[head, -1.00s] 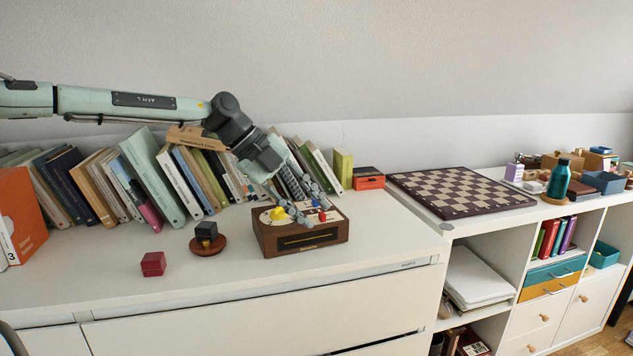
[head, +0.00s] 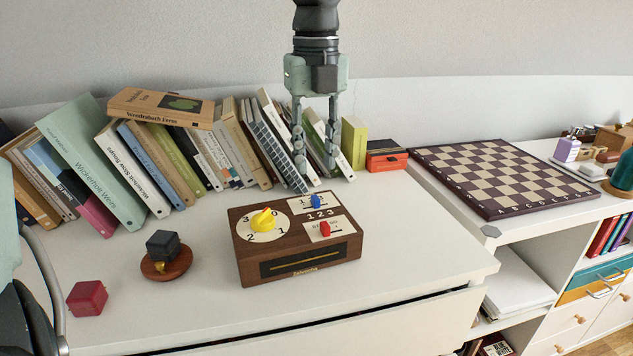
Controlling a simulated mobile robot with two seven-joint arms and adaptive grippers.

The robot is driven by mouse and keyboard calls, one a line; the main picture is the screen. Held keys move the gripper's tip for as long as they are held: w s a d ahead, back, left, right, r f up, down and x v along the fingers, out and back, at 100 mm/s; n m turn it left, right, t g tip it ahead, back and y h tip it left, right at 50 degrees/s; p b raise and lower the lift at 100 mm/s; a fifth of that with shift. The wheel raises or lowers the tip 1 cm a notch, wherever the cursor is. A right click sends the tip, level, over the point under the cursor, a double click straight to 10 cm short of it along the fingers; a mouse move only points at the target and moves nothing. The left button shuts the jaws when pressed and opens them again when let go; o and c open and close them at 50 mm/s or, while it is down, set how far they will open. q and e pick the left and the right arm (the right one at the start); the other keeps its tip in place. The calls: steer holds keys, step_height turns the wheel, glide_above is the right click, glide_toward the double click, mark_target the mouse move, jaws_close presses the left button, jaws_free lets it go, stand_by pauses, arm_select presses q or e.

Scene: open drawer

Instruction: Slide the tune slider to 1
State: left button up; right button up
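A brown wooden box (head: 297,272) stands on the white cabinet top. On its top are a yellow knob (head: 263,219) on a round dial numbered 1 to 3, a blue slider knob (head: 315,201) with the digits 1 2 3 beside it, and a red slider knob (head: 325,229) on a pale plate. The blue knob sits around the middle of its short track; its exact setting and the small labels are hard to read. My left gripper (head: 316,174) points down above and behind the blue knob. Its fingers are apart with nothing between them. My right gripper is out of view.
Leaning books (head: 150,170) line the wall behind the box. A chessboard (head: 500,175) lies to the right and an orange-black box (head: 386,155) behind right.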

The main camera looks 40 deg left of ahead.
mark_target(316, 197)
arm_select(q)
step_height(316, 197, down, 7)
steer(key=shift+s+r, duration=0.1)
jaws_close()
stand_by(0.3)
